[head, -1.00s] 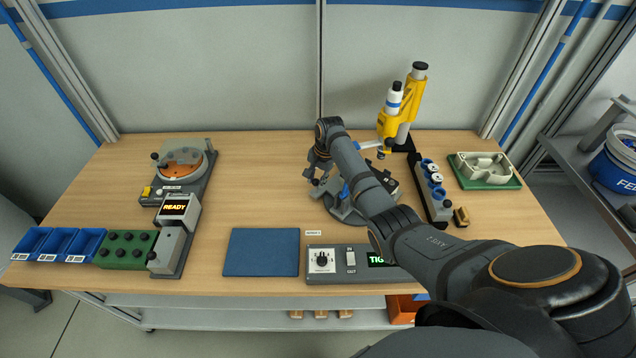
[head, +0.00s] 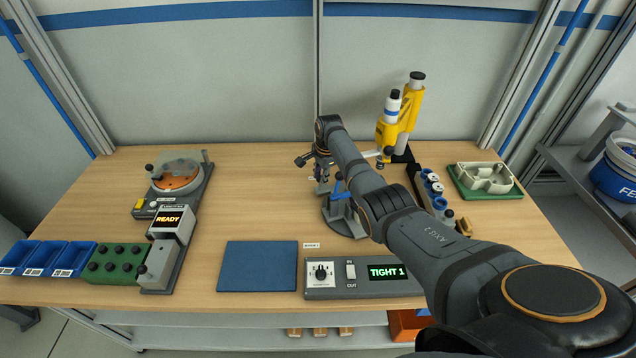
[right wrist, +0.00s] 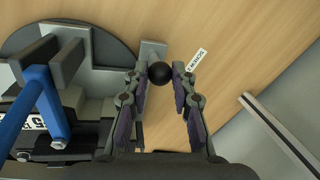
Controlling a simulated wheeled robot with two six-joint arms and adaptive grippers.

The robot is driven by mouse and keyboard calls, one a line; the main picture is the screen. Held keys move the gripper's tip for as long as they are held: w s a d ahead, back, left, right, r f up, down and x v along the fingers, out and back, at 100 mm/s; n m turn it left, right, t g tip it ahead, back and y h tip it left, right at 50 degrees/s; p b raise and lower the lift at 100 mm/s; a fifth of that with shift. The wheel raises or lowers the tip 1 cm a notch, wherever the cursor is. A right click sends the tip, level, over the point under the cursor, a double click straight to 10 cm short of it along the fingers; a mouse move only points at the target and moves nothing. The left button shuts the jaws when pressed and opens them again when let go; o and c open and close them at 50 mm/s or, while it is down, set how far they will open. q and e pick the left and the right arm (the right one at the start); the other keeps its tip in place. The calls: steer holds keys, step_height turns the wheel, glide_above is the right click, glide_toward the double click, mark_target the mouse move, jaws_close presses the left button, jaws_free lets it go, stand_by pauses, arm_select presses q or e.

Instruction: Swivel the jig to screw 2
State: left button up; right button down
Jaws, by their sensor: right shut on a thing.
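The jig shows in the head view (head: 345,222) as a round dark base with grey blocks and a blue clamp lever, partly hidden by my right arm. In the right wrist view, the jig (right wrist: 105,50) fills the left side, and a grey arm reaches from it to a black ball knob (right wrist: 159,73). My right gripper (head: 322,190) is over the jig's back left side. In the right wrist view, its two fingers (right wrist: 160,80) stand on either side of the knob, shut on it. A small white label (right wrist: 196,60) lies beside the knob. My left gripper is out of view.
A control box (head: 345,283) with a dial and a display reading "TIGHT 1" is at the front. A yellow screwdriver stand (head: 388,135) is behind the jig. A blue mat (head: 258,267) lies front left. Bare table lies left of the jig.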

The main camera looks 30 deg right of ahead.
steer(key=shift+w+d+m+h+b, duration=0.15)
steer(key=shift+w+d+m+b, duration=0.15)
steer(key=shift+d+m+b, duration=0.3)
steer(key=shift+w+d+m+h+b, duration=0.15)
steer(key=shift+w+d+m+b, duration=0.1)
steer(key=shift+d+m+b, duration=0.3)
steer(key=shift+d, duration=0.15)
steer(key=c, duration=1.1)
jaws_free()
step_height(320, 180, up, 12)
steer(key=s, duration=0.2)
steer(key=shift+a, duration=0.2)
steer(key=shift+s+f, duration=0.1)
